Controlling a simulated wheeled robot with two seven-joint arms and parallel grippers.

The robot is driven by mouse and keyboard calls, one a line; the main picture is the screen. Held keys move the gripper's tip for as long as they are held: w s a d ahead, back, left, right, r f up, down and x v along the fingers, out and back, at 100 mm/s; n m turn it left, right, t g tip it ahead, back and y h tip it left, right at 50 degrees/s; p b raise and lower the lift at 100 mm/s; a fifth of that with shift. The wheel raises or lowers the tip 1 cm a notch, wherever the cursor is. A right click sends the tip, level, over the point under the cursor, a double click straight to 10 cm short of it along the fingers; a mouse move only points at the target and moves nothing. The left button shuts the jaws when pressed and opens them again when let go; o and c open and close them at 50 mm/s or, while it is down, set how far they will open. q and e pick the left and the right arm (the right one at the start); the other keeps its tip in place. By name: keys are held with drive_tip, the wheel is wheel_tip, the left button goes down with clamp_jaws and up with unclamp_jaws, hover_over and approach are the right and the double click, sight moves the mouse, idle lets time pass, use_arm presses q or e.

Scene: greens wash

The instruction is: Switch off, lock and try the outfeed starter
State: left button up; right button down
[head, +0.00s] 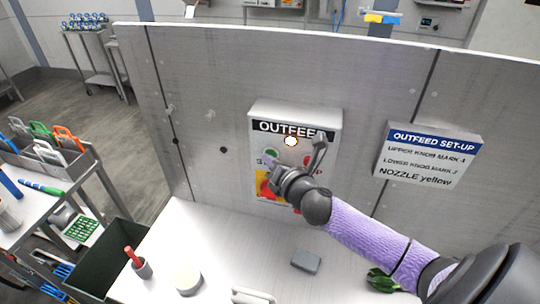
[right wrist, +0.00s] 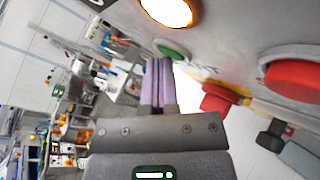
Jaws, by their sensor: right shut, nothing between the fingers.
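The outfeed starter (head: 296,113) is a pale box on the grey upright panel, labelled OUTFEED. Its round lamp (head: 291,141) glows; the lamp also shows at the top of the right wrist view (right wrist: 170,10). A green button (right wrist: 171,51) and a red button (right wrist: 295,77) sit below the lamp. A red switch handle (right wrist: 219,98) on a yellow plate (head: 263,188) is at lower left, partly hidden by my gripper in the head view. My right gripper (head: 268,160) is shut and empty in front of the starter, its purple fingertips (right wrist: 158,80) near the green button. My left gripper is out of view.
A set-up sign (head: 430,155) hangs right of the starter. The white bench (head: 215,235) below carries a grey block (head: 306,261), a round tub (head: 187,280), a red-handled tool in a cup (head: 134,258) and leafy greens (head: 382,280). A left cart holds several coloured-handled items (head: 68,138).

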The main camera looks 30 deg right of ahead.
drive_tip(key=shift+s+a+p, duration=0.3)
drive_tip(key=shift+s+a, duration=0.25)
drive_tip(key=shift+a, duration=0.1)
drive_tip(key=s+a+p, duration=0.1)
drive_tip(key=s+a, duration=0.2)
drive_tip(key=shift+s+a, duration=0.1)
drive_tip(key=shift+a, duration=0.3)
idle(0.8)
